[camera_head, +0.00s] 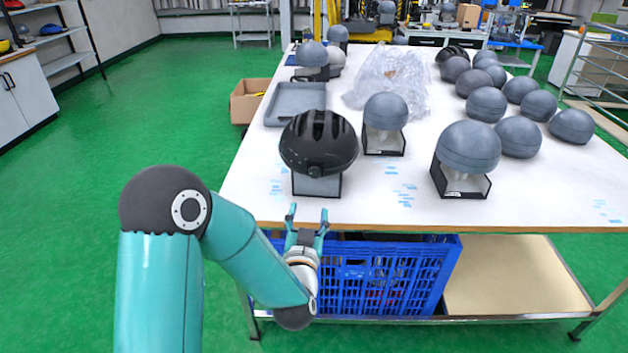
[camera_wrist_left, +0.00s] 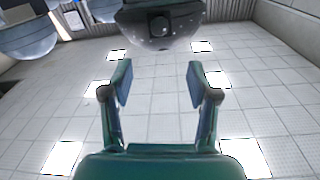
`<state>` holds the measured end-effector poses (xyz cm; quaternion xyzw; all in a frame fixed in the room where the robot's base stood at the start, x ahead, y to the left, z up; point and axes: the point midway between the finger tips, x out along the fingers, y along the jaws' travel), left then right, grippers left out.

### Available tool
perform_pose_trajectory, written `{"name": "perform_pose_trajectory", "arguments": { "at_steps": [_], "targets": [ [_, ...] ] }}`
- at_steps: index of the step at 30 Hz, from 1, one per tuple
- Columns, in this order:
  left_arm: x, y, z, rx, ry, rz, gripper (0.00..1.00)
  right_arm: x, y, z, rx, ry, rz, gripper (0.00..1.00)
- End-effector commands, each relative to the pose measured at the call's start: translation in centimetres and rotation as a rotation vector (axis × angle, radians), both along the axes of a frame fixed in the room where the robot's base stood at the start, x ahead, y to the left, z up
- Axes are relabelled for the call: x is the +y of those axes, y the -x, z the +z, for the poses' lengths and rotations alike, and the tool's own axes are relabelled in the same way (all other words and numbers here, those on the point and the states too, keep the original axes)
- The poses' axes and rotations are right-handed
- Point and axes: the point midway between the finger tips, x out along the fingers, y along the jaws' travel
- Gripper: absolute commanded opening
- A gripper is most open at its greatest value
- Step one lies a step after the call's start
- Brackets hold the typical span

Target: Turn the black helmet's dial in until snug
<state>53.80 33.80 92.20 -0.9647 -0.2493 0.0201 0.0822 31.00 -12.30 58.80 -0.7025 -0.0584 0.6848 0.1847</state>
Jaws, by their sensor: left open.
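The black helmet (camera_head: 318,143) sits on a grey stand at the table's near edge, left of the other front stands. Its dial (camera_head: 315,170) is a small dark knob low on the side facing me. In the left wrist view, the helmet's underside (camera_wrist_left: 140,14) hangs in at the top, with the round dial (camera_wrist_left: 159,26) near its middle. My left gripper (camera_head: 308,214) is open and empty, just in front of the table edge, below and apart from the dial. In the wrist view its two fingers (camera_wrist_left: 158,80) stand wide apart below the dial. My right gripper is not in view.
Grey domes on stands (camera_head: 384,112) (camera_head: 468,147) stand to the right of the helmet. A grey tray (camera_head: 295,103) and clear plastic wrap (camera_head: 388,75) lie behind. Several loose grey domes fill the right side. A blue crate (camera_head: 425,270) sits under the table.

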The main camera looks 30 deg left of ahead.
Motion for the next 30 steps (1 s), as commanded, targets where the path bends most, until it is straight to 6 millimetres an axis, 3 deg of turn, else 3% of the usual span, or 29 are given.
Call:
{"name": "perform_pose_trajectory", "arguments": {
  "at_steps": [18, 24, 30],
  "targets": [
    [5.9, -10.9, 0.1, 0.001, 0.002, -0.002, 0.60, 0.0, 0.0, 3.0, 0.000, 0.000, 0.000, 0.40],
    [6.9, -12.7, 0.0, 0.002, 0.002, -0.002, 0.60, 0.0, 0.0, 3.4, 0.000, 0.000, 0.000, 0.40],
    [7.2, -13.1, -0.1, 0.002, 0.001, -0.004, 0.60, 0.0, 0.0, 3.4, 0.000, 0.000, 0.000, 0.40]
  ]
}}
